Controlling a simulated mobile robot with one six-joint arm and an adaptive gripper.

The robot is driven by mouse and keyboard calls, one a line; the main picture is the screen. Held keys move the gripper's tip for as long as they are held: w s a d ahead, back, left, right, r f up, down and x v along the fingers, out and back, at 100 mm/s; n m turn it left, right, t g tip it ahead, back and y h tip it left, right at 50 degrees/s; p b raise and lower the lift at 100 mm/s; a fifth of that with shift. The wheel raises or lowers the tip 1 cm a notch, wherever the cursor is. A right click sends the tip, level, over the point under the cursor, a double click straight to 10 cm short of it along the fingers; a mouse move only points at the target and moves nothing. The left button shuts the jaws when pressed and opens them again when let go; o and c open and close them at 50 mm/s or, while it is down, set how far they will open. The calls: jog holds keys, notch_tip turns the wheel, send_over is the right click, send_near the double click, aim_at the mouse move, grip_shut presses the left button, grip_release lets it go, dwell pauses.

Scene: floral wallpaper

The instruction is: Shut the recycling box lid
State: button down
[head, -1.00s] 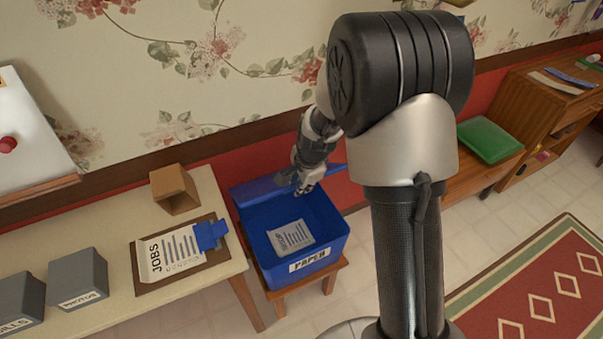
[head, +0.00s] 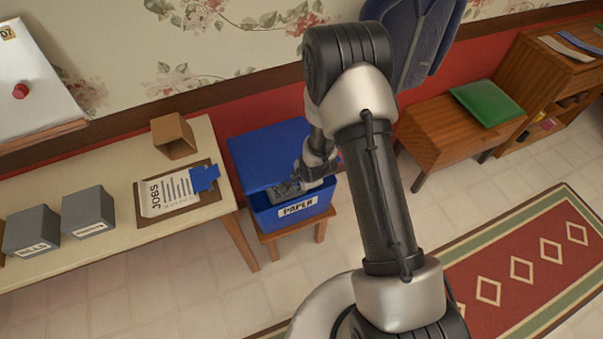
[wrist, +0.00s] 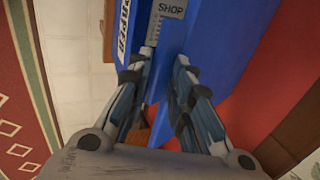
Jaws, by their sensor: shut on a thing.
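The blue recycling box (head: 268,219) stands on a small wooden stool, with a PAPER label on its front. Its blue lid (head: 262,150) leans forward over the box, partly lowered. In the wrist view the lid (wrist: 235,50) slopes on the right, and the box front (wrist: 112,12) is on the left. A gap between them shows a printed paper (wrist: 172,8) inside. My gripper (head: 284,189) is at the lid's front edge, above the box front. In the wrist view my gripper (wrist: 158,75) has its fingers either side of the lid's edge, shut on it; the exact contact is partly hidden.
A table (head: 110,232) with grey boxes (head: 88,211), a JOBS clipboard and a brown open box (head: 173,136) stands close on the left. A wooden bench (head: 425,130) with a green item is at right. The wall is behind; floor is free in front.

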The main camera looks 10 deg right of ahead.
jog(key=shift+w+a+f, duration=0.1)
jog(key=shift+a+f, duration=0.05)
jog(key=shift+a, duration=0.25)
jog(key=c, duration=1.8)
grip_release()
jog(key=shift+c, duration=0.2)
jog(key=shift+o, duration=0.8)
jog(key=shift+a, duration=0.3)
jog(key=shift+d, duration=0.1)
jog(key=shift+d, duration=0.15)
jog(key=a+v, duration=0.1)
jog(key=v, duration=1)
jog(key=shift+s+d+r, duration=0.25)
jog(key=shift+d+r, duration=0.15)
jog(key=shift+d, duration=0.1)
